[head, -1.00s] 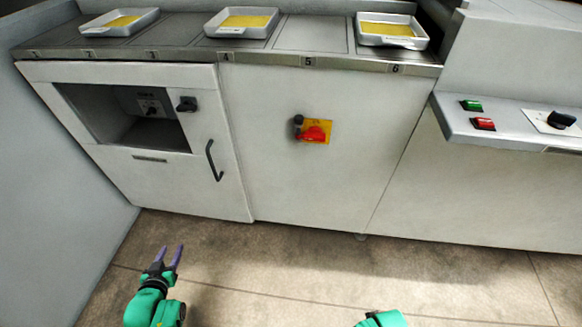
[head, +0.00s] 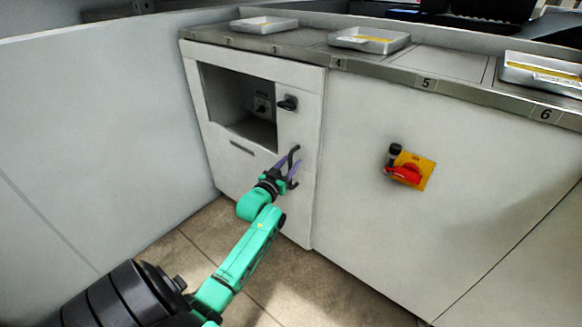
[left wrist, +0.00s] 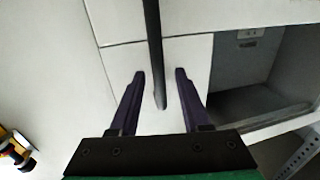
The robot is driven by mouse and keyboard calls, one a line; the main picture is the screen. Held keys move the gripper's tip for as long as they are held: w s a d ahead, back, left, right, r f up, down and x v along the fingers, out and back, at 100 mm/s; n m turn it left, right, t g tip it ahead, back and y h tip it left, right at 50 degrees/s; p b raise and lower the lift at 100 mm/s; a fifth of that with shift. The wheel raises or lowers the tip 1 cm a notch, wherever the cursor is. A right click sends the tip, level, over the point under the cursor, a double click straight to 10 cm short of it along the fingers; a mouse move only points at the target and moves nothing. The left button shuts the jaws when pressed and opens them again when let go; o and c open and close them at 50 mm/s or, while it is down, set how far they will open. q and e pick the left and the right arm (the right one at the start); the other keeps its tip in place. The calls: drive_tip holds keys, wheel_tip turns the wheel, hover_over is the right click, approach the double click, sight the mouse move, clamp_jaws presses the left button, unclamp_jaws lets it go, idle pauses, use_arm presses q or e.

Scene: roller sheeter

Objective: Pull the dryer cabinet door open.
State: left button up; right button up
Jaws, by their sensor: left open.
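The dryer cabinet door (head: 222,144) is a white panel with a recessed window, and it looks closed in the head view. Its black bar handle (head: 293,155) is on the door's right side, below a black knob (head: 288,103). My left gripper (head: 286,170) is at the handle. In the left wrist view the left gripper (left wrist: 159,75) is open, with purple fingers on either side of the handle (left wrist: 154,50). A gap shows between each finger and the bar. The handle's lower part is partly hidden by the gripper in the head view. My right gripper is not in view.
A yellow plate with a red switch (head: 408,171) is on the panel to the right. Several trays, one of them a metal tray (head: 369,39), stand on the numbered counter. A grey wall (head: 90,130) is close on the left. Tiled floor lies in front.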

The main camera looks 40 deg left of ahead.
use_arm(q)
drive_tip(key=shift+w, duration=0.25)
clamp_jaws()
idle(1.3)
